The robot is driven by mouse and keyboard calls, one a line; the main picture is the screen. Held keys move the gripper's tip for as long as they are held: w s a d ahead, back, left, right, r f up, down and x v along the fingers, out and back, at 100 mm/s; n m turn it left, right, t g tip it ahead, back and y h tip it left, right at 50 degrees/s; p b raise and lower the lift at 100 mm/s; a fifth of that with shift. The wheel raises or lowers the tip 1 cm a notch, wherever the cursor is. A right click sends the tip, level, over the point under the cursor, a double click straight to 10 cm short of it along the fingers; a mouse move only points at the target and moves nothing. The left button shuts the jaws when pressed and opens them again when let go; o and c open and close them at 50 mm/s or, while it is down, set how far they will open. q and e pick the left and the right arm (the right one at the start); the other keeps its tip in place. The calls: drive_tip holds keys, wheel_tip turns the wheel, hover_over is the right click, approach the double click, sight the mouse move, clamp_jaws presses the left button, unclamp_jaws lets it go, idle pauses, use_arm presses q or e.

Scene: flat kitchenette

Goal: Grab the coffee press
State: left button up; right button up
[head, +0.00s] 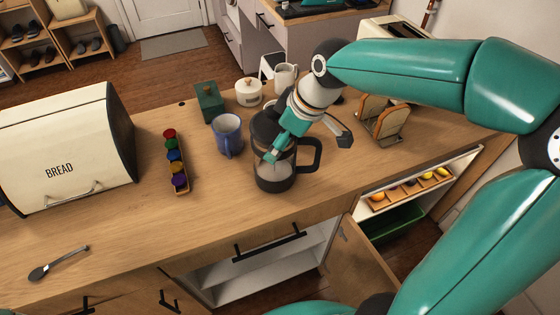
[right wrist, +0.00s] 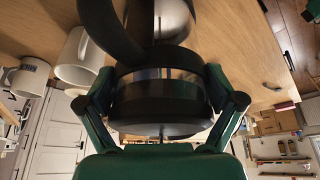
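The coffee press (head: 273,178), a glass jug with a black lid, base and handle, stands upright on the wooden counter. My right gripper (head: 285,145) reaches down over it from the upper right and partly hides its upper body. In the right wrist view the press (right wrist: 160,92) fills the space between the two fingers of my right gripper (right wrist: 160,90). Both finger pads appear to touch its sides, at the dark band. The black handle lies outside the fingers. My left gripper is not in view.
A blue mug (head: 228,135) stands close left of the press. A green box (head: 209,103), a white lidded pot (head: 248,92) and a white mug (head: 286,77) stand behind. A toast rack (head: 385,120) is at right. Further left are a capsule holder (head: 178,165) and bread box (head: 60,150).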

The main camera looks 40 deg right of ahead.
drive_tip(key=c, duration=0.8)
drive_tip(key=shift+w+r, duration=0.1)
drive_tip(key=shift+r, duration=0.05)
drive_tip(key=shift+c, duration=0.2)
